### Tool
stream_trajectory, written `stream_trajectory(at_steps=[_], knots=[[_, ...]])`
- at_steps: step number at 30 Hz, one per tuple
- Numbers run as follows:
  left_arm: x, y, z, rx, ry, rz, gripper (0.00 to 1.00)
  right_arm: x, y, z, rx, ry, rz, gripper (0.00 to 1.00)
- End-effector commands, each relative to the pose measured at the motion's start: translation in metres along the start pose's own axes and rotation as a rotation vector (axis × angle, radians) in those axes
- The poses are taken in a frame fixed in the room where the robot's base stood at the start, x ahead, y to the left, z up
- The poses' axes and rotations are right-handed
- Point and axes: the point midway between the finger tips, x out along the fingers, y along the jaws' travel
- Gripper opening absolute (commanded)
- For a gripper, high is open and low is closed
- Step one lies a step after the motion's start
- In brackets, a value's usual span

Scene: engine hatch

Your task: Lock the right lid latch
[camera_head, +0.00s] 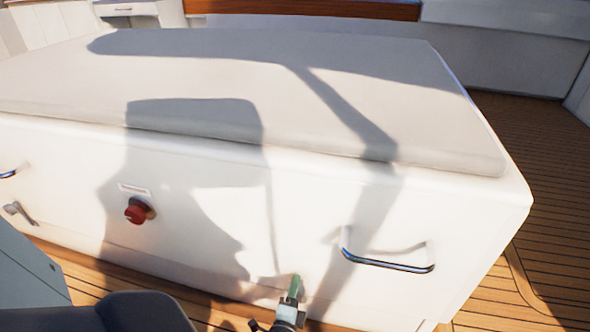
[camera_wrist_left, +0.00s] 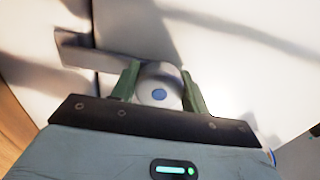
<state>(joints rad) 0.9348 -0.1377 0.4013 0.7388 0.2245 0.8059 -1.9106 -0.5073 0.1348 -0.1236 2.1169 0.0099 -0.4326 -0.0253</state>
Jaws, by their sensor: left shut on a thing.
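The right lid latch (camera_wrist_left: 158,96) shows in the left wrist view as a pale round piece with a blue-grey centre, between the two green fingers. A flat metal lever (camera_wrist_left: 80,52) extends from it toward the upper left. My left gripper (camera_head: 294,288) is at the lower front face of the white engine hatch (camera_head: 320,215), left of and below the right handle. It is shut on the latch, which it hides in the head view. My right gripper is not in view.
A chrome handle (camera_head: 388,262) sticks out from the hatch front to the right of my left gripper. A red knob (camera_head: 138,210) and another latch (camera_head: 18,212) are farther left. A grey cushioned lid (camera_head: 270,85) tops the hatch. Plank floor (camera_head: 535,200) is clear at right.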

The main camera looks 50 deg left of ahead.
Motion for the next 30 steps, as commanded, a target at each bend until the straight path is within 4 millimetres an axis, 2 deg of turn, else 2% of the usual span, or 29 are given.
stream_trajectory(at_steps=[14, 15, 19, 30], knots=[[0.0002, 0.0, -0.0009, 0.014, 0.002, 0.001, 0.22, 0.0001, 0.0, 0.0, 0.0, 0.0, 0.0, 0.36], [0.0002, 0.0, -0.0009, 0.014, 0.002, 0.001, 0.49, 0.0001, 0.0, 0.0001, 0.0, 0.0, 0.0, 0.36], [0.0002, -0.0001, -0.0006, 0.013, 0.001, 0.0, 0.66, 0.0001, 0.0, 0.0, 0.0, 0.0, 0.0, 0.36], [-0.0058, -0.0002, -0.0003, 0.012, 0.001, 0.002, 0.66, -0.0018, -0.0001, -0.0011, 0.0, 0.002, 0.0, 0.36]])
